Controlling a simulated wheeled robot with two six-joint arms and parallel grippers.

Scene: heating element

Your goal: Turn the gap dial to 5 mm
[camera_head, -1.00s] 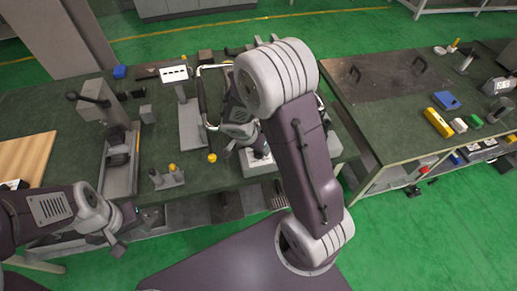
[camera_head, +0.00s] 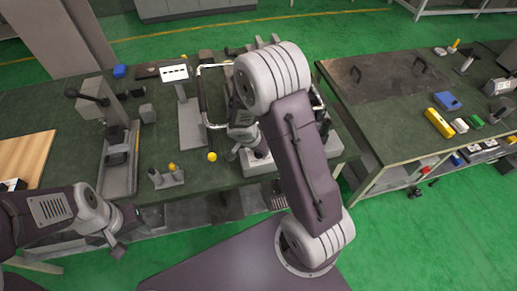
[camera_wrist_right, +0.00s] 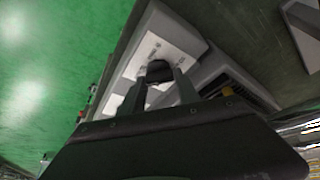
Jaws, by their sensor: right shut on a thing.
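The gap dial (camera_wrist_right: 159,70) is a dark knob on a white panel (camera_wrist_right: 148,51) of a pale grey box in the right wrist view. My right gripper (camera_wrist_right: 163,77) has its two fingers on either side of the knob and is shut on it. The dial's marks are too small and too covered to read. In the head view the grey box (camera_head: 252,164) shows at the bench's front edge, and my right arm hides the dial. My left gripper (camera_head: 117,246) hangs in front of the bench at the lower left, away from the dial; its jaws are unclear.
The green workbench (camera_head: 225,178) carries a lever press (camera_head: 118,160), a small display on a stand (camera_head: 175,74), a bent metal tube frame (camera_head: 203,100) and a yellow ball (camera_head: 212,157). A second bench (camera_head: 375,130) stands to the right, beyond a gap.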

